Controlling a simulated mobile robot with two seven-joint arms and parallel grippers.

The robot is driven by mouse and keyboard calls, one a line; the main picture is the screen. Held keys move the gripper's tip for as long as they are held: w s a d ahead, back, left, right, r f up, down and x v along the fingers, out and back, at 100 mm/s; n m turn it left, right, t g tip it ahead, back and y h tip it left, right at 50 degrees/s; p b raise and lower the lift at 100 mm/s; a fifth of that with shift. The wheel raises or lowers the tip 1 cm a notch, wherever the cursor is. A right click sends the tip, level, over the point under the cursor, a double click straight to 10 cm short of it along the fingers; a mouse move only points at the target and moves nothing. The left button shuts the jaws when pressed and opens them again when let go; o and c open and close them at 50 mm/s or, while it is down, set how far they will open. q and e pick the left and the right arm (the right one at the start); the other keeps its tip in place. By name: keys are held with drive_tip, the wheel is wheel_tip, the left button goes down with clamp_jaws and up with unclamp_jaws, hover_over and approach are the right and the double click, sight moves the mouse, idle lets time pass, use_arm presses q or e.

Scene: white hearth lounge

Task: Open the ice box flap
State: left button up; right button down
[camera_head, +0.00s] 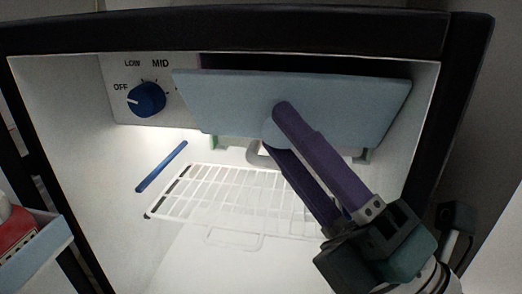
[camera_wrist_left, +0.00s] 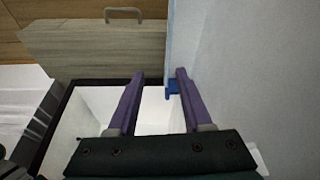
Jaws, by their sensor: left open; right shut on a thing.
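The ice box flap (camera_head: 350,105) is a pale blue panel across the upper part of the lit fridge interior. It sits tilted, with a dark gap along its top edge. My right gripper (camera_head: 275,124) reaches in from the lower right. Its purple fingers are shut on a small rounded pale blue part at the middle of the flap's front; the fingers partly hide it. My left gripper (camera_wrist_left: 160,73) shows only in the left wrist view. Its purple fingers are apart, with nothing clearly held between them.
A blue dial (camera_head: 147,99) is left of the flap. A white wire shelf (camera_head: 222,190) and a blue strip (camera_head: 161,167) are below. The black fridge frame (camera_head: 230,30) borders the opening. The left wrist view shows a wooden front with a handle (camera_wrist_left: 123,12) and a pale wall.

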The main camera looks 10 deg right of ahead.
drive_tip(key=shift+f+n+y+b, duration=0.3)
drive_tip(key=shift+n+y+b, duration=0.2)
drive_tip(key=shift+n, duration=0.1)
drive_tip(key=c, duration=0.7)
unclamp_jaws()
drive_tip(key=shift+s, duration=0.1)
drive_tip(key=p+v, duration=0.1)
drive_tip(key=v, duration=0.9)
drive_tip(key=shift+o, duration=0.2)
drive_tip(key=shift+r, duration=0.1)
